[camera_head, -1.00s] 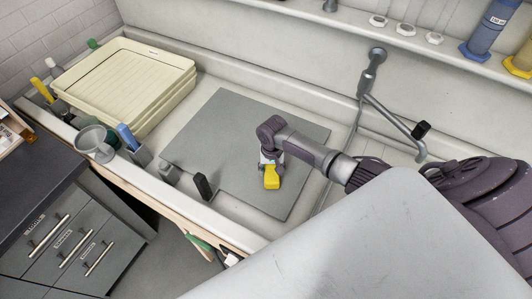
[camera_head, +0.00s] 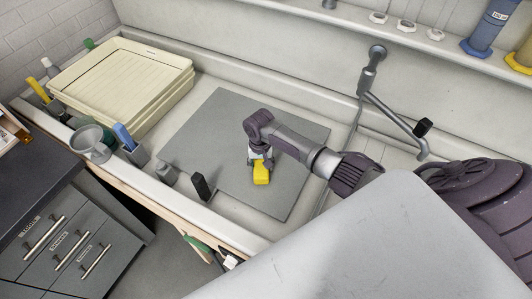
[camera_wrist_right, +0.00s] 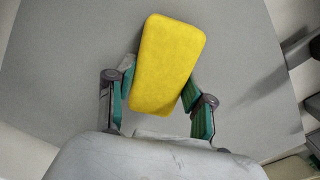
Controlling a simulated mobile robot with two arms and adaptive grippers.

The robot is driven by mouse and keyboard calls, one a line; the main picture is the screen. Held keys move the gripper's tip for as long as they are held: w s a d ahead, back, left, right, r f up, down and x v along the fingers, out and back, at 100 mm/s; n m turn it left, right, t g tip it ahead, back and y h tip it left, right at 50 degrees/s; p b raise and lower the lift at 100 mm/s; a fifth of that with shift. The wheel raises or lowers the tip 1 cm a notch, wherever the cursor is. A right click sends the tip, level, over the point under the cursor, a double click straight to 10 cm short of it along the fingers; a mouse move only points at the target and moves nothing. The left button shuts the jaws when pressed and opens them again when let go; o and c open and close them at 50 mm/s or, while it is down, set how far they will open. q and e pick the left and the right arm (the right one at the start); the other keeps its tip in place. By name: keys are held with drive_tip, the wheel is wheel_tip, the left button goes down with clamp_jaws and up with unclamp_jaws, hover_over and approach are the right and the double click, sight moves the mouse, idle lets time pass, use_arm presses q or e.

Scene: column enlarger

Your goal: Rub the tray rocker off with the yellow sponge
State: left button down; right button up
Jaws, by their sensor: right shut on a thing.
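The yellow sponge (camera_head: 261,175) is held in my right gripper (camera_head: 259,161), low over or on the tray rocker. In the right wrist view the sponge (camera_wrist_right: 168,65) sits tilted between the two green-padded fingers of the gripper (camera_wrist_right: 160,100). The tray rocker (camera_head: 215,135) is a flat grey plate lying in the white sink. It fills most of the background in the right wrist view (camera_wrist_right: 60,60). I cannot tell whether the sponge touches the plate. My left gripper is not in view.
Stacked cream trays (camera_head: 120,80) stand left of the plate. A grey funnel (camera_head: 92,143), a holder with a blue-handled tool (camera_head: 125,137) and a black-topped item (camera_head: 201,186) line the front rim. A tap (camera_head: 376,58) and hose are at the right.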

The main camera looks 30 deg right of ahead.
drive_tip(key=shift+w+a+f+b, duration=0.1)
drive_tip(key=shift+w+a+b, duration=0.3)
drive_tip(key=shift+w, duration=0.2)
drive_tip(key=shift+w+a+f+b, duration=0.1)
drive_tip(key=shift+w+a+b, duration=0.15)
drive_tip(key=shift+w+b, duration=0.3)
drive_tip(key=shift+w+a+r, duration=0.2)
drive_tip(key=shift+w+a, duration=0.1)
drive_tip(key=shift+w, duration=0.2)
drive_tip(key=shift+w+a+f+b, duration=0.1)
drive_tip(key=shift+w+a+b, duration=0.2)
drive_tip(key=shift+w+b, duration=0.3)
drive_tip(key=shift+w+a+f+b, duration=0.1)
drive_tip(key=shift+w+a+b, duration=0.2)
drive_tip(key=shift+w+b, duration=0.25)
drive_tip(key=shift+w+a+r+b, duration=0.1)
drive_tip(key=shift+w+a+b, duration=0.3)
drive_tip(key=shift+w+b, duration=0.15)
drive_tip(key=shift+r, duration=0.1)
